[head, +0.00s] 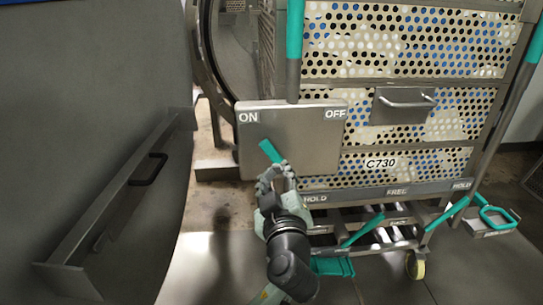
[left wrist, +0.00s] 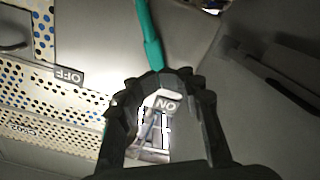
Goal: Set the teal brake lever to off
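The teal brake lever (head: 270,151) is on a grey metal plate (head: 315,135), slanting up and left toward the ON label (head: 248,117). The OFF label (head: 335,114) is at the plate's upper right. My left gripper (head: 277,168) is at the lever's lower end and hides part of it. In the left wrist view the lever (left wrist: 149,35) runs from the top edge down to my left fingertips (left wrist: 165,74). The fingertips look close together, but whether they grip the lever is unclear. My right gripper is out of view.
A perforated cart (head: 400,45) marked C730 stands behind the plate. A teal-topped post (head: 294,50) rises above the plate. A large grey panel (head: 90,120) with a black handle (head: 148,169) fills the left. Teal pedals (head: 362,230) and a caster (head: 415,265) are low down.

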